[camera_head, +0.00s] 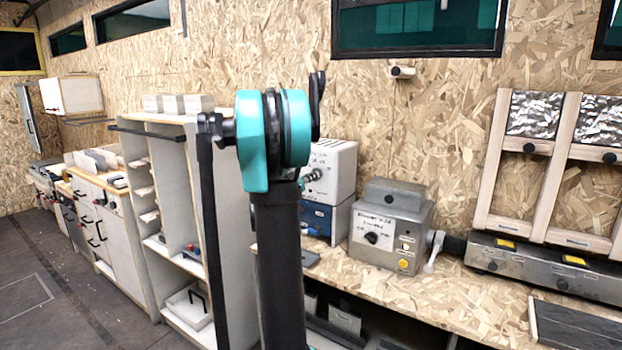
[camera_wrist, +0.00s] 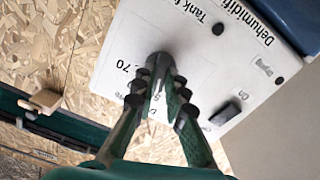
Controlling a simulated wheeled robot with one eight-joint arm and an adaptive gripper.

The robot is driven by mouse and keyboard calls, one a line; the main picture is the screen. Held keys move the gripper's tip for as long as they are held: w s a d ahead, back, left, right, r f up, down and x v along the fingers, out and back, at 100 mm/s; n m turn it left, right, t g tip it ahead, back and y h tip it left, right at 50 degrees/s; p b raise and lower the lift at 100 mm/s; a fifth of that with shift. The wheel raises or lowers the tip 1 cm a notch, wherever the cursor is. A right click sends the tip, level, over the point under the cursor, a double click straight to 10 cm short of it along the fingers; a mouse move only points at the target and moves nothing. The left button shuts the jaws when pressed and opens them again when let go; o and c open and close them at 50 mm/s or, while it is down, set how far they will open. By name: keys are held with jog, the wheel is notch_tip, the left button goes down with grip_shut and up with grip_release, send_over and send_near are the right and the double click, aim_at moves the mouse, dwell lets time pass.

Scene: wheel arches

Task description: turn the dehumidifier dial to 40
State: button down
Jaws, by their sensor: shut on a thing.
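The dehumidifier is a white box (camera_head: 338,166) standing on a blue unit behind my arm in the head view. Its white front panel (camera_wrist: 190,45) fills much of the wrist view, tilted, with "Dehumidifi" and "Tank f" lettering partly cut off. My gripper (camera_wrist: 160,80) is shut on the dark dial (camera_wrist: 159,60) on this panel. The fingers hide most of the dial, its pointer and part of the scale. A "70" mark shows just left of the dial; I cannot read the setting. In the head view my gripper (camera_head: 311,176) is small, against the box's front.
A black rocker switch (camera_wrist: 225,112) is on the panel right of my fingers. A grey metal box (camera_head: 390,228) with its own knob stands on the bench (camera_head: 440,292) to the right. A tall white shelf (camera_head: 170,190) stands left of my arm.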

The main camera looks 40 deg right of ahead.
jog(key=shift+n, duration=4.1)
jog(key=c, duration=1.6)
grip_release()
jog(key=shift+o, duration=0.2)
jog(key=v, duration=1.2)
jog(key=shift+f, duration=0.1)
